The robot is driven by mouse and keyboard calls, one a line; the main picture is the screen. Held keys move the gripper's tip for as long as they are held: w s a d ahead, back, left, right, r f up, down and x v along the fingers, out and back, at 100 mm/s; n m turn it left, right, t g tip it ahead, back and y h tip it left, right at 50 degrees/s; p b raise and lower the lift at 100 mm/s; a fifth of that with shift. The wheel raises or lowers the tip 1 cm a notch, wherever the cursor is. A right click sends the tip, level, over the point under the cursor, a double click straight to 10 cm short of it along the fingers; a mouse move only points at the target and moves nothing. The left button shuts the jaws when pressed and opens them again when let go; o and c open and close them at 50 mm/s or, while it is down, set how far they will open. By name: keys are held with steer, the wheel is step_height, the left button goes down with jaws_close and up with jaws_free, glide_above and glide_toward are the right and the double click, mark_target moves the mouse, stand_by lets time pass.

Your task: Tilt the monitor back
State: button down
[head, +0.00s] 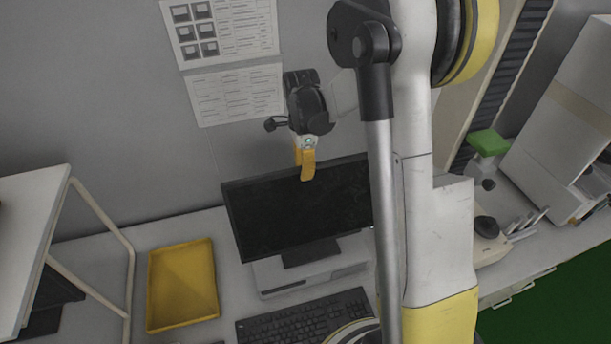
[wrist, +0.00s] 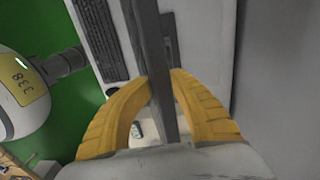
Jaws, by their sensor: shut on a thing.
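The black monitor (head: 300,212) stands on a light stand box (head: 312,275) on the desk. Its screen faces forward. My gripper (head: 306,174) is at the top edge of the monitor, a little right of its left half. In the wrist view the yellow fingers of my gripper (wrist: 160,84) close on the thin top edge of the monitor (wrist: 150,40), one finger on each side. The part of the monitor between the finger bases shows as a dark bar. The right end of the monitor is hidden behind my arm in the head view.
A yellow tray (head: 158,322) lies left of the monitor. A black keyboard (head: 300,321) lies in front of it and shows in the wrist view (wrist: 100,40). A white shelf frame (head: 128,262) stands at the left. The wall with posted sheets (head: 236,95) is close behind.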

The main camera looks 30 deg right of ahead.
steer(key=c, duration=1.3)
jaws_free()
steer(key=shift+o, duration=0.2)
step_height(320, 180, up, 12)
steer(key=shift+w, duration=0.45)
steer(key=s+a+f+n+t+b, duration=0.4)
steer(key=s+a+f+n+b, duration=0.1)
steer(key=s+f+n+b, duration=0.4)
steer(key=s+a+f+n+t+b, duration=0.4)
steer(key=s+a+f+n+b, duration=0.2)
steer(key=s+f+n+b, duration=0.4)
steer(key=n+b, duration=0.1)
steer(key=b, duration=0.2)
steer(key=shift+b, duration=0.4)
